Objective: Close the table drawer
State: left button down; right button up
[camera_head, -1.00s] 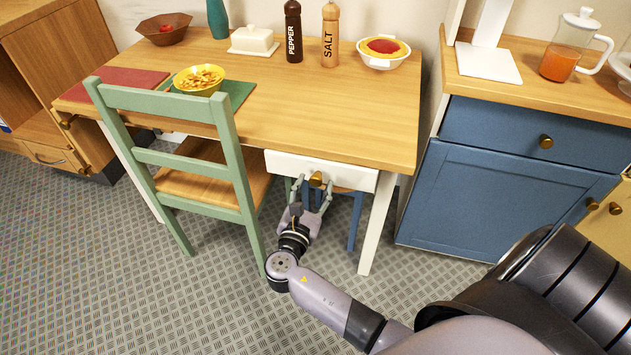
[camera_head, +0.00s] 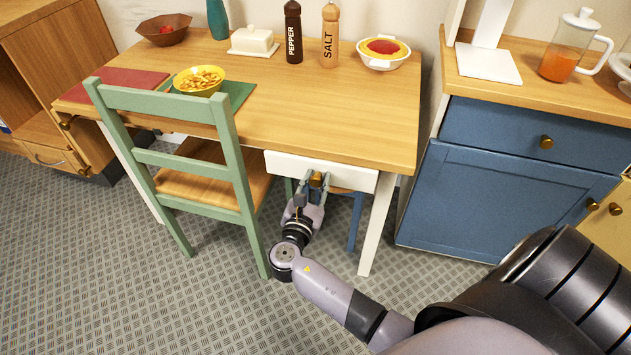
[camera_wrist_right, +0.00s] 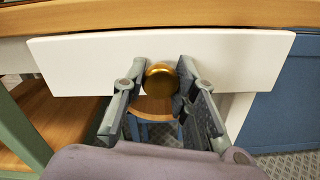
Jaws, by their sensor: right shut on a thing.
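The white table drawer (camera_head: 350,176) is under the front edge of the wooden table (camera_head: 330,120). In the right wrist view the drawer front (camera_wrist_right: 230,55) spans most of the width, with a round brass knob (camera_wrist_right: 160,79) near its middle. My right gripper (camera_head: 317,182) is at the knob, below the table edge. In the right wrist view its fingers (camera_wrist_right: 158,85) stand on both sides of the knob and are shut on it. How far the drawer stands out is hard to tell. My left gripper is not in view.
A green chair (camera_head: 190,160) stands close to the left of my right gripper. A blue cabinet (camera_head: 500,200) is at the right. A white table leg (camera_head: 378,225) is right of the drawer. Bowls, a butter dish and two mills stand on the tabletop.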

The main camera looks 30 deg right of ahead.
grip_shut()
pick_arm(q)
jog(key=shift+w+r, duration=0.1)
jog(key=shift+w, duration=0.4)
pick_arm(e)
jog(key=x, duration=0.8)
jog(key=shift+w+d, duration=0.25)
jog(key=shift+d, duration=0.1)
jog(key=shift+d+r, duration=0.1)
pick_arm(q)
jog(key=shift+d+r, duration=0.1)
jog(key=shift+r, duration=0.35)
pick_arm(e)
jog(key=shift+r, duration=0.1)
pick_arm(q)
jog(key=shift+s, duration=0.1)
pick_arm(e)
jog(key=o, duration=0.5)
grip_release()
jog(key=shift+w, duration=0.1)
jog(key=shift+o, duration=1.2)
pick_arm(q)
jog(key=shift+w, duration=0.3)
pick_arm(e)
jog(key=shift+d, duration=0.1)
